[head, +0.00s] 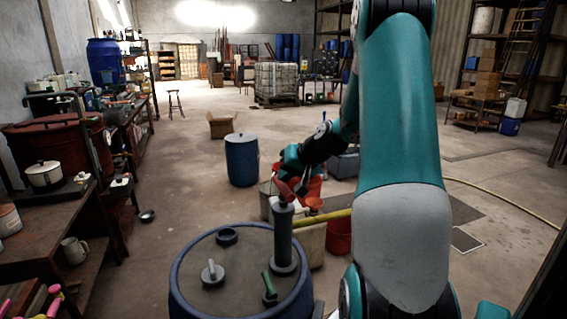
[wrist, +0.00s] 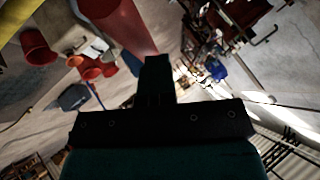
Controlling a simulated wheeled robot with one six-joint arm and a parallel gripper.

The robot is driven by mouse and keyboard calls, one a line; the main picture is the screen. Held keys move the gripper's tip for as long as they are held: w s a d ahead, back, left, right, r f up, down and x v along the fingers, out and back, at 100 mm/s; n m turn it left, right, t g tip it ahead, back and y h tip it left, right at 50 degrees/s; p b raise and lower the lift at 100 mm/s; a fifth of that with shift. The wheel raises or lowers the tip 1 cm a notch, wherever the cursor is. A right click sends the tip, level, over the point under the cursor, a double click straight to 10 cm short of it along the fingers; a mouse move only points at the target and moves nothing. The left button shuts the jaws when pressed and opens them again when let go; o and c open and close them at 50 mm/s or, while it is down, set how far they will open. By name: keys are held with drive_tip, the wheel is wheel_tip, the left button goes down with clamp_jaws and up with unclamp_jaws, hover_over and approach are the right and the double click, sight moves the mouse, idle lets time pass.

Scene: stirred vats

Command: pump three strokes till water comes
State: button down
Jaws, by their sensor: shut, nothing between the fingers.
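The pump is a grey upright cylinder (head: 283,238) on the lid of a blue-rimmed vat (head: 222,262) in the head view. A yellow spout or pipe (head: 322,217) runs from its upper part to the right. A reddish bar (head: 281,189) shows at the pump's top, partly hidden by my gripper. My gripper (head: 297,190) is at the pump's top, its fingers shut and empty. In the wrist view the shut fingers (wrist: 157,64) lie beside a large red cylindrical part (wrist: 122,22); I cannot tell whether they touch. No water shows.
The lid carries a grey handle (head: 212,273) and a green handle (head: 268,286). Red buckets (head: 339,236) and a pale container (head: 311,243) stand behind the vat. A blue drum (head: 242,160) stands farther back. Benches line the left; the middle floor is mostly clear.

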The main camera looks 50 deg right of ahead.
drive_tip(key=shift+f+b, duration=0.45)
drive_tip(key=shift+f, duration=0.2)
drive_tip(key=shift+r, duration=0.1)
drive_tip(key=shift+r+p, duration=2.75)
drive_tip(key=shift+r, duration=0.8)
wheel_tip(320, 180, up, 6)
drive_tip(key=p, duration=0.4)
drive_tip(key=shift+p, duration=0.3)
